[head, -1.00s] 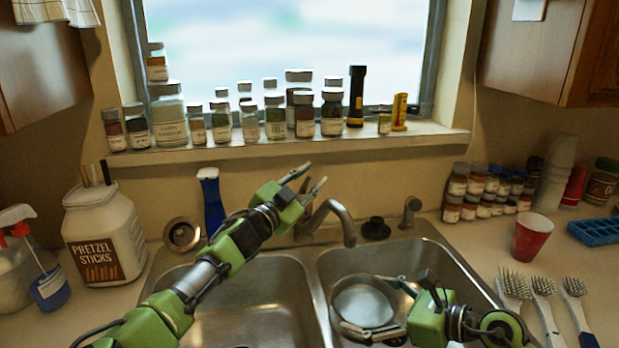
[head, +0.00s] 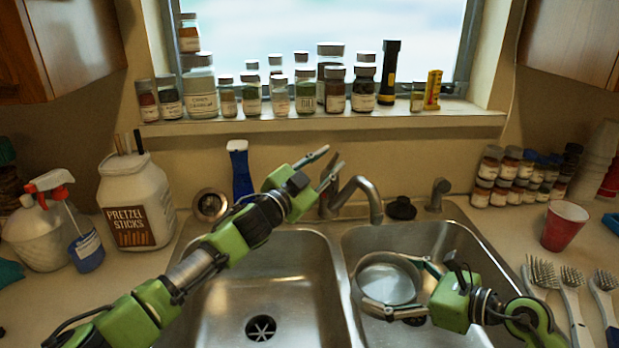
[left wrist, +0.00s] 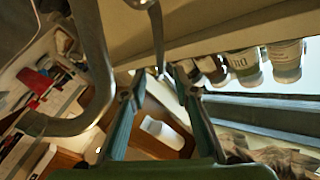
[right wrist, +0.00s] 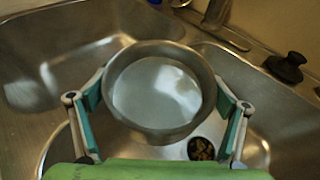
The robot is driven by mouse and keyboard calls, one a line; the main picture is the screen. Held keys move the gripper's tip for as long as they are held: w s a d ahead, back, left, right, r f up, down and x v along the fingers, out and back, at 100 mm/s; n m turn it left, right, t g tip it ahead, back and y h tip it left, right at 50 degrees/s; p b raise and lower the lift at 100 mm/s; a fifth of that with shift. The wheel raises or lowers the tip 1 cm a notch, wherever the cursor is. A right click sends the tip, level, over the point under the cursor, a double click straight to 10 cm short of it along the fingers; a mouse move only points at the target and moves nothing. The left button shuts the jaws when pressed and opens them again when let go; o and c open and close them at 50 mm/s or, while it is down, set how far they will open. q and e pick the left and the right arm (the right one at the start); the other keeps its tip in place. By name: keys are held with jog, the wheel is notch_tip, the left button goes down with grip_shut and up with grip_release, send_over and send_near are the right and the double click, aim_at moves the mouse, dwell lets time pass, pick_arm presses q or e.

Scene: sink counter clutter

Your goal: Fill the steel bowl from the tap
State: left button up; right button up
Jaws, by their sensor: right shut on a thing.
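The steel bowl (head: 386,283) is in the right sink basin, its light grey, shiny inside facing up. My right gripper (head: 402,285) is shut on it, with a finger along either side. In the right wrist view the bowl (right wrist: 155,90) sits between the fingers (right wrist: 158,108); I cannot tell whether it holds water. The tap's spout (head: 370,193) reaches over the right basin beyond the bowl, and no stream shows. My left gripper (head: 333,154) is open beside the tap's upright lever. In the left wrist view the lever (left wrist: 157,35) shows beyond the parted fingers; contact is unclear.
The left basin (head: 270,285) is empty. A black stopper (head: 402,208) sits behind the right basin. Bottles line the windowsill (head: 330,123).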

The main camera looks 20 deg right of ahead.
pick_arm(q)
jog(key=v, duration=0.7)
dwell(0.8)
pick_arm(e)
jog(key=shift+s+r+p, duration=0.2)
jog(key=shift+r+p, duration=0.2)
jog(key=shift+r, duration=0.1)
pick_arm(q)
jog(key=shift+s+r+p, duration=0.1)
jog(key=shift+r+p, duration=1.45)
jog(key=shift+r, duration=0.35)
pick_arm(e)
jog(key=shift+s+a+r, duration=0.1)
jog(key=shift+s+r, duration=0.35)
jog(key=shift+r, duration=0.25)
jog(key=shift+s+a+r, duration=0.1)
jog(key=shift+s+r, duration=0.3)
jog(key=shift+r, duration=0.25)
jog(key=shift+s+r, duration=0.45)
jog(key=shift+r, duration=0.25)
